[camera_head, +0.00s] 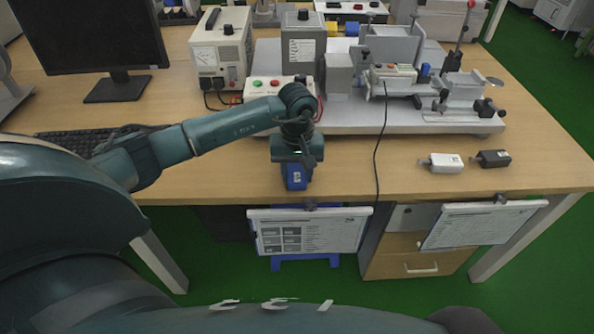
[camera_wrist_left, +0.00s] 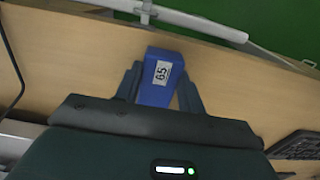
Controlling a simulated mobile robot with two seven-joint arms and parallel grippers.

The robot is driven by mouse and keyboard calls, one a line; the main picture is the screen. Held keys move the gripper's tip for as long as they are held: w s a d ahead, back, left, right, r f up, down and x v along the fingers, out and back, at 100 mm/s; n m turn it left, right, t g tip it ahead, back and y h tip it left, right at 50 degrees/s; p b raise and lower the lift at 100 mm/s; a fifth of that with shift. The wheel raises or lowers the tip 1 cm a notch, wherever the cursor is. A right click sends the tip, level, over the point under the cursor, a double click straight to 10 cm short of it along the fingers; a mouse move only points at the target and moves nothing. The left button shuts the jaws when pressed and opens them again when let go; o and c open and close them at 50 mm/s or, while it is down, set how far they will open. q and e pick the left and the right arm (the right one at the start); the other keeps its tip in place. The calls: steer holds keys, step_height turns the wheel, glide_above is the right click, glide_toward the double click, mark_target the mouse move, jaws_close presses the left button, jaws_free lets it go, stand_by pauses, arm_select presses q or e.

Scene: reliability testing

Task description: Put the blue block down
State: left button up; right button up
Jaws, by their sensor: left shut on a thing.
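The blue block (camera_head: 296,177) is in my left gripper (camera_head: 296,164), near the front edge of the wooden table (camera_head: 215,180). In the left wrist view, the blue block (camera_wrist_left: 160,78) carries a white label reading 65. It sits between the two dark fingers of my left gripper (camera_wrist_left: 160,85), which are shut on it. I cannot tell whether the block's underside touches the table. My right gripper is not in view.
A grey test rig (camera_head: 400,115) on a base plate stands behind. A white block (camera_head: 441,163) and a dark block (camera_head: 491,158) lie to the right. A black cable (camera_head: 377,160) hangs over the front edge. A keyboard (camera_head: 75,142) is at left.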

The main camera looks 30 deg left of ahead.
arm_select(q)
steer(key=o, duration=1)
steer(key=shift+f, duration=0.1)
